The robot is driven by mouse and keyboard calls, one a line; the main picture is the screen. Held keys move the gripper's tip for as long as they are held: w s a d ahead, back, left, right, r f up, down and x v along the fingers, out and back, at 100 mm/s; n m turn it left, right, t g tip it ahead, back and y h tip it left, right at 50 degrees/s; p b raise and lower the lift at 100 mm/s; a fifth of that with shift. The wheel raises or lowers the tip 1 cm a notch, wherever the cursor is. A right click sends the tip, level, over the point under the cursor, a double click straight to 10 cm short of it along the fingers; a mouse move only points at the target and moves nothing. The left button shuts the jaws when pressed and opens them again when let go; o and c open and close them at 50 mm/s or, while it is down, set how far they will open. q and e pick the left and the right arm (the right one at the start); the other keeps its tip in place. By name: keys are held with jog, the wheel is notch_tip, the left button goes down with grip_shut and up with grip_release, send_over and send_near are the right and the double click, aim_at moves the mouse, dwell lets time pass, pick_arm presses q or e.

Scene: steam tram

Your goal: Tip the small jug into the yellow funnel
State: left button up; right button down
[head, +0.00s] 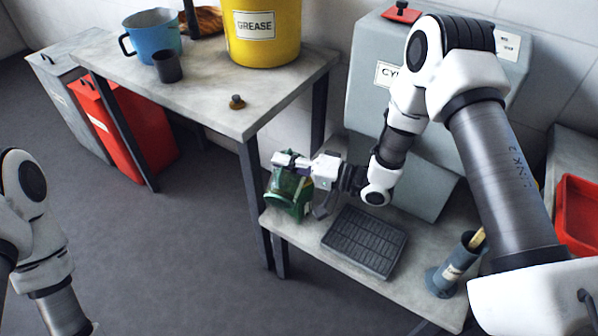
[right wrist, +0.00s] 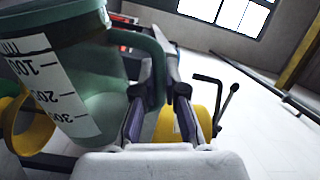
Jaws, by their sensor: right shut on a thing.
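The small jug (head: 288,196) is green and see-through, at the left end of the low bench in the head view. My right gripper (head: 287,167) is shut on its handle. In the right wrist view the jug (right wrist: 95,110) fills the left side, with a white measuring scale, and its handle passes between the fingers (right wrist: 155,105). I cannot tell whether the jug touches the bench. A yellow curved piece (right wrist: 30,137) shows behind the jug at the left edge of the right wrist view. It may be the yellow funnel, mostly hidden. My left gripper is out of view.
The low bench (head: 317,250) holds a black ribbed tray (head: 365,241) and a grey-blue holder (head: 455,268).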

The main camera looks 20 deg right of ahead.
dwell(0.3)
jog(key=shift+s+a+f+n, duration=0.15)
jog(key=shift+s+f+n, duration=0.05)
jog(key=shift+f+n, duration=0.1)
jog(key=shift+r, duration=0.1)
dwell(1.6)
jog(key=shift+w+d+r+m+p, duration=0.25)
jog(key=shift+w+r+m+p, duration=0.15)
jog(key=shift+m+p, duration=0.1)
dwell(0.6)
jog(key=shift+s+a+f+n, duration=0.15)
jog(key=shift+s+f+n, duration=0.1)
jog(key=shift+n, duration=0.05)
dwell(0.7)
